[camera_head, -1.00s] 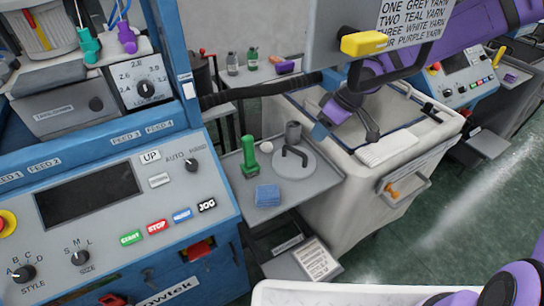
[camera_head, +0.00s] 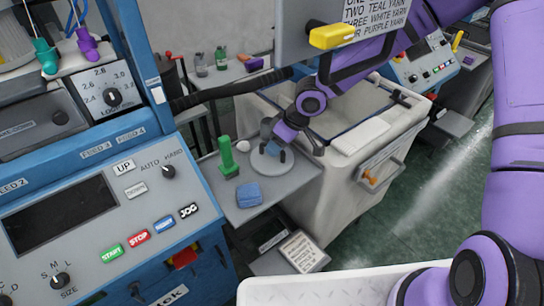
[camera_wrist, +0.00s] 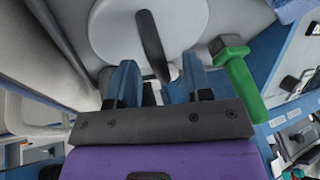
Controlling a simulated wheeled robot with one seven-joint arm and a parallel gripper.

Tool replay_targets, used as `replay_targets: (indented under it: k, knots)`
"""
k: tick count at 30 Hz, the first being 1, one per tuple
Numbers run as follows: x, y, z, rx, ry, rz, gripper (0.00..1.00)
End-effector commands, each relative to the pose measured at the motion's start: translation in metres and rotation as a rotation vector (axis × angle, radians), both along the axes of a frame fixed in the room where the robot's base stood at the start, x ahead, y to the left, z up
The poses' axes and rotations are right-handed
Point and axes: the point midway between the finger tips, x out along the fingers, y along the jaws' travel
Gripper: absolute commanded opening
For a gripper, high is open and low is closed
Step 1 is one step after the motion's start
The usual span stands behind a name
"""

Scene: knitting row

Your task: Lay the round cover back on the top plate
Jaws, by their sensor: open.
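The round cover (camera_head: 266,172) is a pale grey disc with a dark upright handle. It lies on the small grey side shelf (camera_head: 262,207) in the head view. In the wrist view, the cover (camera_wrist: 112,30) fills the upper middle. My gripper (camera_wrist: 160,68) is open there, with the handle (camera_wrist: 151,45) running between the two blue fingers. I cannot tell whether either finger touches it. I cannot clearly make out which surface is the top plate.
A blue folded cloth (camera_head: 249,194) lies in front. The blue control panel (camera_head: 110,200) is left, a cream bin (camera_head: 325,185) right.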

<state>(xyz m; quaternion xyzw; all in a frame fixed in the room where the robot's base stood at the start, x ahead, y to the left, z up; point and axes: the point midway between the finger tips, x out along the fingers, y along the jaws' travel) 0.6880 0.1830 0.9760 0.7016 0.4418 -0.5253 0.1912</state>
Motion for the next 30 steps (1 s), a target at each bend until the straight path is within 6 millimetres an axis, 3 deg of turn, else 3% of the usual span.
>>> replay_targets:
  k: [5,13,19,30]
  knots:
    - [0.001,0.007,-0.015,-0.001,-0.001,0.001,0.46]
    - [0.001,0.008,-0.016,-0.001,-0.001,0.0,0.46]
    - [0.001,0.008,-0.016,-0.001,-0.001,0.0,0.0]
    - [0.002,0.008,-0.012,0.001,-0.003,-0.001,0.0]
